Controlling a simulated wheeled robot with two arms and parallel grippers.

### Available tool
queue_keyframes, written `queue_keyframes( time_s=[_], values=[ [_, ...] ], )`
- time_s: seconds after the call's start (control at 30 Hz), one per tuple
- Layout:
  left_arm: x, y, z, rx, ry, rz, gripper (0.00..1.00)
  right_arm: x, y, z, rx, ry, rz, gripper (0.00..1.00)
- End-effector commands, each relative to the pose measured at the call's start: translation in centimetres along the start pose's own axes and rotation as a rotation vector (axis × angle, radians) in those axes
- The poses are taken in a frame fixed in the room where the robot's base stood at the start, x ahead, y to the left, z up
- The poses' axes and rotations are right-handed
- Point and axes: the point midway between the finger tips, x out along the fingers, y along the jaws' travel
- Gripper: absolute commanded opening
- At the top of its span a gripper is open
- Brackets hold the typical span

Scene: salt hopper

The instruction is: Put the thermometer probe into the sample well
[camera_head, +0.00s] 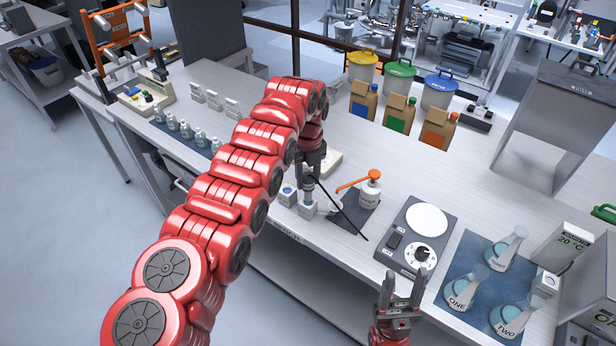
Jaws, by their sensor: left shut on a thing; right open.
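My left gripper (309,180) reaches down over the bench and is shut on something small. A thin dark rod (346,219), which looks like the thermometer probe, slants from beside its fingers down to the right; its far end is near the bench edge. I cannot tell exactly how the fingers hold it. A small pale block with a blue round top (288,193) stands just left of the gripper. Another pale block with a round opening (546,282) stands at the far right; I cannot tell which is the sample well. My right gripper (405,287) is open and empty in front of the bench.
A hotplate (418,237) and flasks on a blue mat (461,290) are further right. A display reading 20 °C (572,240) stands behind. Several jugs and lidded tubs are at the back.

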Motion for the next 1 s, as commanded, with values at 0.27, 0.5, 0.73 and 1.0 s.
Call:
queue_keyframes(
  time_s=[0.27,0.5,0.73,1.0],
  values=[
    [0.01,-0.01,0.01,0.000,0.000,0.000,0.00,-0.07,0.00,0.01,0.000,0.000,0.000,0.50],
    [0.10,-0.02,0.05,0.000,-0.002,-0.001,0.00,-0.77,-0.04,0.13,0.000,0.000,0.000,0.50],
    [-0.06,-0.01,0.04,0.000,-0.001,-0.001,0.00,-0.90,-0.04,0.15,0.000,0.000,0.000,0.50],
    [-0.05,0.00,0.03,0.000,-0.001,0.000,0.00,-0.88,-0.04,0.15,0.000,0.000,0.000,0.50]
  ],
)
